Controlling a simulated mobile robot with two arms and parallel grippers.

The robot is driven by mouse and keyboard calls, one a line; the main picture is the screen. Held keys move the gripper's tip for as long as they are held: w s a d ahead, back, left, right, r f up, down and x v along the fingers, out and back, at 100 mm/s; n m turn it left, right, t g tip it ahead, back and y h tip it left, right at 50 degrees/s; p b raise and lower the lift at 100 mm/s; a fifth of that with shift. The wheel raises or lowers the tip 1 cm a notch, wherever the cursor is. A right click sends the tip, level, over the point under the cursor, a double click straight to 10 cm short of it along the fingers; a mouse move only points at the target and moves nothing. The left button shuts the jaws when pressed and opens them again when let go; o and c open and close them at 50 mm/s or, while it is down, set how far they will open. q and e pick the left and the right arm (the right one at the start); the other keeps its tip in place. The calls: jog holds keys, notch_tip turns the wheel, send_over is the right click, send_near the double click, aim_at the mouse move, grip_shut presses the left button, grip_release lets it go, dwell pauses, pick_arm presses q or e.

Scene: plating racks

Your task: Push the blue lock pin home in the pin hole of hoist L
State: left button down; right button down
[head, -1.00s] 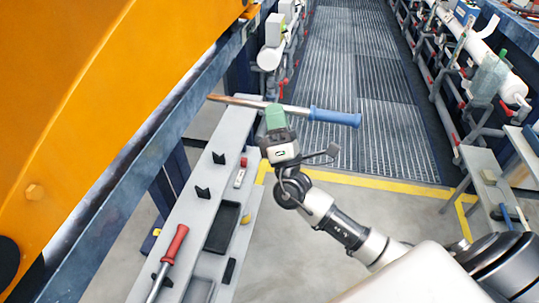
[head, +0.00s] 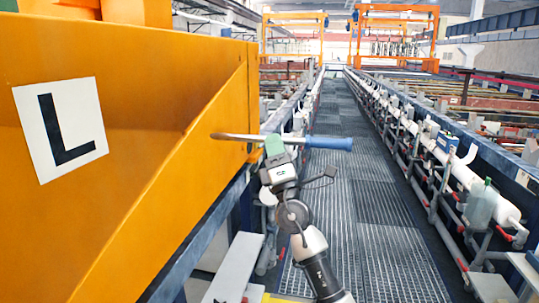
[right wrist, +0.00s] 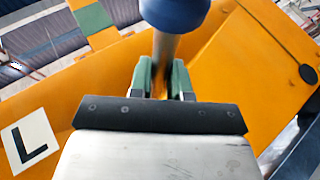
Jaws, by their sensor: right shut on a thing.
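The blue lock pin has a blue handle (head: 330,142) and a bare metal shaft (head: 232,137). My right gripper (head: 274,146) is shut on its shaft near the handle and holds it roughly level in the head view, tip to the left. The shaft overlaps the edge of orange hoist L (head: 190,90) in the picture; I cannot tell whether it touches. The right wrist view shows the blue handle (right wrist: 175,12) close up, the shaft between the green fingers (right wrist: 163,80), and the hoist (right wrist: 225,60) behind. I cannot make out the pin hole. My left gripper is not in view.
A white L plate (head: 60,130) is on the hoist. A blue rail (head: 215,215) runs beneath, with a grey bench (head: 235,268) below the gripper. A grated walkway (head: 345,215) stretches ahead, clear, with piping (head: 455,165) along its right side.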

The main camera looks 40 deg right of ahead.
aim_at(250, 141)
jog(key=shift+w+a+b, duration=0.95)
jog(key=shift+w+a, duration=0.9)
jog(key=shift+w, duration=0.3)
jog(key=shift+b, duration=0.4)
dwell(0.5)
jog(key=shift+w+a+b, duration=0.75)
jog(key=shift+w+a, duration=0.3)
jog(key=shift+w, duration=0.05)
dwell(0.5)
jog(key=shift+w+a+b, duration=0.95)
jog(key=shift+w, duration=0.2)
jog(key=shift+w+a+b, duration=1.6)
jog(key=shift+w+b, duration=0.3)
jog(key=shift+b, duration=0.25)
